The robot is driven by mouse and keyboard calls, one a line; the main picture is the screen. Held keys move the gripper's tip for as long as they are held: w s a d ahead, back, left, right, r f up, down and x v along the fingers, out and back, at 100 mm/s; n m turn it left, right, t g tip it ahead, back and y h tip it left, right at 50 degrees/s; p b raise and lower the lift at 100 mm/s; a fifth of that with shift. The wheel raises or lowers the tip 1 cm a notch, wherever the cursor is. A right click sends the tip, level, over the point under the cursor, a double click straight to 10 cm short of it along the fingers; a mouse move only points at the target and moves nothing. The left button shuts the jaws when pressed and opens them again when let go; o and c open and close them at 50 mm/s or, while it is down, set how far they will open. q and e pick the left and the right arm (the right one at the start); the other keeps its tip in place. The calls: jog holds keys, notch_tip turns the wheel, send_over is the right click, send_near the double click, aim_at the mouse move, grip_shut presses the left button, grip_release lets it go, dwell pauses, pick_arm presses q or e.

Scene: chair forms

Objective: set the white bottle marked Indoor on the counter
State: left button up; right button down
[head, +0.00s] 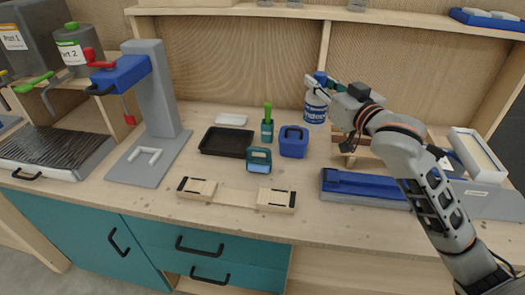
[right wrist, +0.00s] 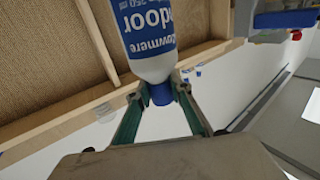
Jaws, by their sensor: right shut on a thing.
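The white bottle (head: 315,108) with a blue label stands near the back of the counter area in the head view, right of the blue box. In the right wrist view the bottle (right wrist: 148,38) shows "door" on its label. My right gripper (head: 328,84) is shut on it at its blue cap (right wrist: 162,94), one finger on each side. The bottle looks roughly upright in the head view. I cannot tell whether its base touches the wooden counter (head: 235,230). My left gripper is not in view.
A blue box (head: 293,142), a teal mug-like holder (head: 259,160) and a black tray (head: 226,142) are left of the bottle. A blue bench tool (head: 360,187) lies in front to the right. A shelf (head: 240,11) runs above.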

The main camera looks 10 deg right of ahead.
aim_at(323, 110)
jog(key=shift+s+f, duration=0.15)
jog(key=shift+f, duration=0.15)
notch_tip(323, 110, down, 6)
jog(key=shift+r+b, duration=0.15)
jog(key=shift+b, duration=0.3)
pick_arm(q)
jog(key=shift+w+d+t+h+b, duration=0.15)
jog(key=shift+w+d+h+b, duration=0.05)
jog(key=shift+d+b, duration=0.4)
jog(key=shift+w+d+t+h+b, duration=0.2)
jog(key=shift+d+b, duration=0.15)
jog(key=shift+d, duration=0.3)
pick_arm(e)
notch_tip(323, 110, down, 14)
jog(key=shift+r, duration=0.2)
jog(key=c, duration=1.8)
grip_release()
jog(key=shift+f, duration=0.15)
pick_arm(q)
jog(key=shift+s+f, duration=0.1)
